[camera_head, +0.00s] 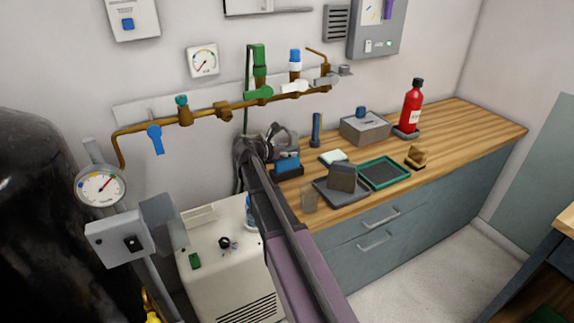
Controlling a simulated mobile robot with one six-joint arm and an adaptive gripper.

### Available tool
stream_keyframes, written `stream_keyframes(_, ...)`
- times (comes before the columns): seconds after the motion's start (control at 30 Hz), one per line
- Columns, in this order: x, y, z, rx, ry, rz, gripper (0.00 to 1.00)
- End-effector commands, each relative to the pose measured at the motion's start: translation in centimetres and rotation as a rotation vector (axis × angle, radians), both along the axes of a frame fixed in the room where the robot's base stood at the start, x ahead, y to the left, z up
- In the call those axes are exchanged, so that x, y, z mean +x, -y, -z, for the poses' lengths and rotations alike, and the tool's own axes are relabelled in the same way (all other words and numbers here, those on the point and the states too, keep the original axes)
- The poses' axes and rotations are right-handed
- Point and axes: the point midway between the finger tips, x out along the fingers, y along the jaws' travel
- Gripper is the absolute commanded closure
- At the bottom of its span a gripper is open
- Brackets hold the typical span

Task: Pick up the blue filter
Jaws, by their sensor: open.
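Several blue things show, and I cannot tell for sure which is the blue filter. A blue block (288,164) sits in a dark holder at the bench's left end, just below my gripper. A blue-and-white cylinder (295,62) stands upright on the brass wall pipe, above and right of my gripper. A blue upright piece (316,130) stands at the back of the bench. My gripper (280,139) is open, near the wall above the bench's left end. My own wrist and arm hide part of it. I see nothing held in it.
The brass pipe (203,113) carries valves and a green cylinder (259,62).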

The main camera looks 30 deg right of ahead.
Motion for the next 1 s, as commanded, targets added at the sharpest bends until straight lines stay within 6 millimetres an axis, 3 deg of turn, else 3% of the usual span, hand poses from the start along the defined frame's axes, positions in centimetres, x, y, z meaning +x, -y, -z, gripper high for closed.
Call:
stream_keyframes(0.43,0.0,-0.06,-0.03,0.0,0.0,-0.001,0.18)
stream_keyframes(0.47,0.0,-0.06,-0.03,0.0,0.0,-0.001,0.24)
stream_keyframes(0.7,-0.01,-0.07,-0.02,0.0,0.0,-0.001,0.95)
stream_keyframes(0.73,-0.01,-0.07,-0.02,0.0,0.0,0.0,1.0)
stream_keyframes(1.0,-0.02,-0.05,-0.02,0.001,-0.001,0.0,1.0)
